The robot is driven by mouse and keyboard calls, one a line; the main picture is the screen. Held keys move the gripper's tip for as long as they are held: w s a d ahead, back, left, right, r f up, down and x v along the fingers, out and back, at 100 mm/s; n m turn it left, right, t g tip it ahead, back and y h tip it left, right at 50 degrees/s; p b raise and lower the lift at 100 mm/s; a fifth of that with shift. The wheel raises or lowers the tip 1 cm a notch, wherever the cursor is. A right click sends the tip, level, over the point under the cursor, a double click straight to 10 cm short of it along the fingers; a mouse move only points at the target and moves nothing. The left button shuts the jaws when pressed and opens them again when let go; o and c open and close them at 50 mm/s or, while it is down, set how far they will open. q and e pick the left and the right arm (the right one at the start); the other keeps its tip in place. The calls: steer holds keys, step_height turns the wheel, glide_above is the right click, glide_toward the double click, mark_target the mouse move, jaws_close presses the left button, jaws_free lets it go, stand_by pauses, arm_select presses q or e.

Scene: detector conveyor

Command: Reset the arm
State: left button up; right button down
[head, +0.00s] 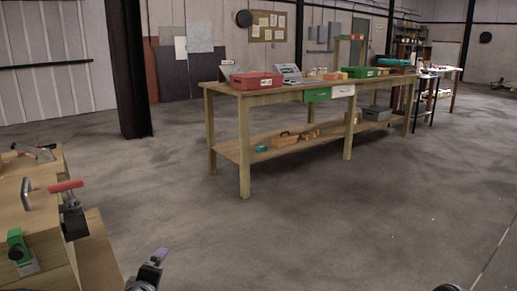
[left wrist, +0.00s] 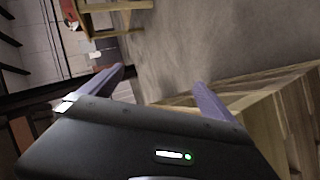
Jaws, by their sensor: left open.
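My left gripper (head: 158,256) shows at the bottom edge of the head view, just right of the wooden workbench at the lower left. In the left wrist view my left gripper (left wrist: 160,77) has its two purple fingers spread apart with nothing between them. A wooden surface lies close to the right finger there. In the head view only a small dark part pokes in at the bottom edge on the right. My right gripper itself does not show.
The near workbench (head: 38,205) carries a red-handled clamp (head: 70,205) and a green clamp (head: 20,250). A long wooden table (head: 245,135) with a red toolbox (head: 256,80) and a lower shelf stands further back. The concrete floor (head: 330,225) between is clear.

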arm_select(q)
steer(key=s+d+f+m+g+h, duration=0.15)
steer(key=s+d+f+m, duration=0.25)
steer(key=f, duration=0.4)
steer(key=s+d+f+m+g+h, duration=0.1)
steer(key=s+d+f+m+g, duration=0.3)
steer(key=f, duration=0.3)
steer(key=s+d+f+m+g+h, duration=0.1)
steer(key=s+d+f+m, duration=0.3)
steer(key=f, duration=0.4)
steer(key=s+d+f+m+g+h, duration=0.1)
steer(key=s+d+f+g, duration=0.2)
steer(key=s+f, duration=0.5)
steer(key=s+d+f+m+g+h, duration=0.1)
steer(key=s+d+f+g, duration=0.2)
steer(key=s, duration=0.9)
step_height(320, 180, up, 28)
steer(key=s+d+p, duration=0.1)
steer(key=d+p, duration=0.1)
steer(key=p, duration=2.6)
steer(key=shift+s+d+p, duration=0.15)
steer(key=shift+p, duration=0.15)
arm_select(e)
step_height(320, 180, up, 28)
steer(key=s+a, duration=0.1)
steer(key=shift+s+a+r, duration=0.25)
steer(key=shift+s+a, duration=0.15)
